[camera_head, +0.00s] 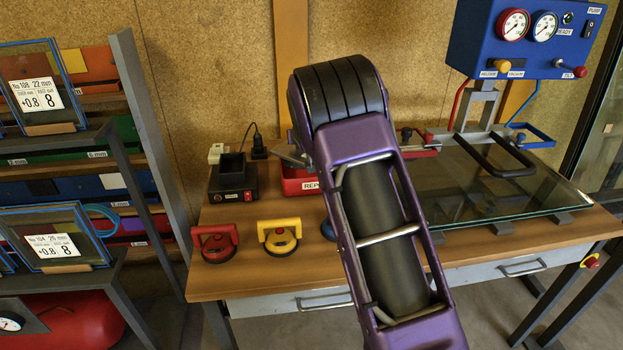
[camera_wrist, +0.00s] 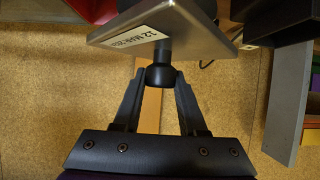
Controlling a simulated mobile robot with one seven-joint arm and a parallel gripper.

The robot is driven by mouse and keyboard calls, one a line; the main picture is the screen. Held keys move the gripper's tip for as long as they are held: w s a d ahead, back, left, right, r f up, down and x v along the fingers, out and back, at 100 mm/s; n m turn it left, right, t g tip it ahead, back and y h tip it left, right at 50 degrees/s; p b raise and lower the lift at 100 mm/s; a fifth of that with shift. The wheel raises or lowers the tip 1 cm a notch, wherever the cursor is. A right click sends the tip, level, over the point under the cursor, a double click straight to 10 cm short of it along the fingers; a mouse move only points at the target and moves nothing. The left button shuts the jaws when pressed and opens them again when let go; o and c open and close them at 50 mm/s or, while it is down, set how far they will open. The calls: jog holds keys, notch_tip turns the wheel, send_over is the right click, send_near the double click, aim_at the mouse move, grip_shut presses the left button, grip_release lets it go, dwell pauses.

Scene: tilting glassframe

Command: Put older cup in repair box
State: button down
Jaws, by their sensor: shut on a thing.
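In the wrist view my gripper (camera_wrist: 160,80) is shut on the dark round knob of a grey plate (camera_wrist: 190,24). The plate carries a white label (camera_wrist: 139,36) reading "12 MAR" and a partly cut-off year. Whether this is the older cup I cannot tell. In the head view a grey piece (camera_head: 290,155) shows beside my arm, above and left of the red box (camera_head: 300,181), whose label begins "REP". My arm hides most of the box and my gripper there. Red (camera_head: 215,242), yellow (camera_head: 280,238) and partly hidden blue (camera_head: 328,229) suction lifters stand on the bench.
A black device with a red switch (camera_head: 232,182) stands left of the red box. Glass sheets (camera_head: 500,190) and a blue gauge panel (camera_head: 525,40) are on the right. A rack with framed glass (camera_head: 50,235) stands left. Bare wood (camera_head: 250,280) lies along the front.

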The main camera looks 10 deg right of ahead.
jog(key=w+d, duration=0.4)
jog(key=shift+w+d+r, duration=0.15)
jog(key=shift+r, duration=0.05)
jog(key=f+b, duration=0.1)
jog(key=f, duration=0.8)
jog(key=shift+w+d+f+b, duration=0.15)
jog(key=shift+d+f+b, duration=0.05)
jog(key=shift+f+b, duration=0.2)
jog(key=shift+f, duration=0.15)
jog(key=shift+c, duration=2.3)
grip_release()
jog(key=shift+f, duration=0.1)
